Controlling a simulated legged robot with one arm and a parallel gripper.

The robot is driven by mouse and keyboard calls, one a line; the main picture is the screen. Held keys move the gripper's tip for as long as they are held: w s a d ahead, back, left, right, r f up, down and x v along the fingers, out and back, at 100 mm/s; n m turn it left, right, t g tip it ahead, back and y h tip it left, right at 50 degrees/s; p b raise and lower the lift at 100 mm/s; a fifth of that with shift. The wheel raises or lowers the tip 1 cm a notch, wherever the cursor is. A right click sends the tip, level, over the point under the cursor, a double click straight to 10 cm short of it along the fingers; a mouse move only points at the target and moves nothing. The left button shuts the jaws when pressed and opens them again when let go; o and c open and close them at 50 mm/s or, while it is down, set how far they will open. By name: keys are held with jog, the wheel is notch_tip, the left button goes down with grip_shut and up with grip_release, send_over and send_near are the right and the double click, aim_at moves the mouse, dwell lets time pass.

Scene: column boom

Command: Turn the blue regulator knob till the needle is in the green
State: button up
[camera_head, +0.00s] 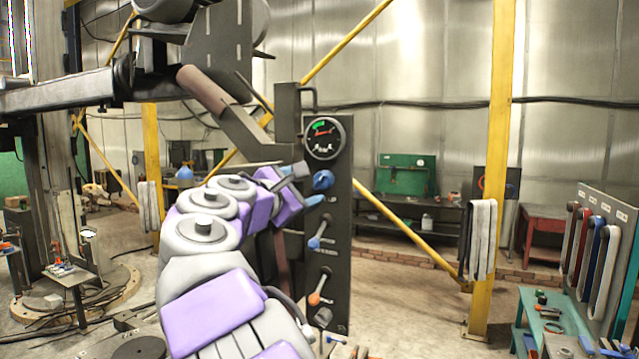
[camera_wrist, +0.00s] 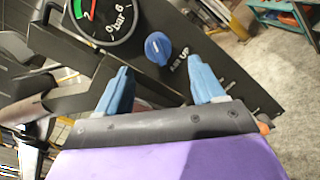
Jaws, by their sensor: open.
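The blue regulator knob (camera_head: 323,180) is on the dark panel (camera_head: 341,262), just below the round pressure gauge (camera_head: 325,138). The gauge has a green band at its upper left and a red needle near it; I cannot tell whether the needle's tip lies in the green. My gripper (camera_head: 309,185) is open and empty, its blue fingertips just left of the knob. In the wrist view, my gripper (camera_wrist: 163,83) has its two fingers spread, with the knob (camera_wrist: 158,48) seen beyond the gap, apparently untouched. The gauge (camera_wrist: 103,15) is partly cut off there.
Below the knob are a blue-handled lever (camera_head: 317,241) and an orange-handled lever (camera_head: 317,297) on the panel. A grey bracket (camera_head: 240,128) is close above my arm. A yellow post (camera_head: 492,170) stands to the right.

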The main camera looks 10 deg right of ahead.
aim_at(317, 181)
jog(key=x, duration=0.5)
jog(key=shift+w+a, duration=0.1)
jog(key=shift+w, duration=0.45)
jog(key=shift+w+d, duration=0.15)
jog(key=shift+d, duration=0.6)
jog(key=shift+a, duration=0.1)
jog(key=shift+c, duration=0.2)
jog(key=shift+a, duration=0.4)
jog(key=c, duration=0.5)
jog(key=shift+d+r, duration=0.1)
jog(key=shift+r, duration=0.05)
jog(key=c, duration=0.5)
jog(key=shift+r+p, duration=0.1)
jog(key=shift+p, duration=0.25)
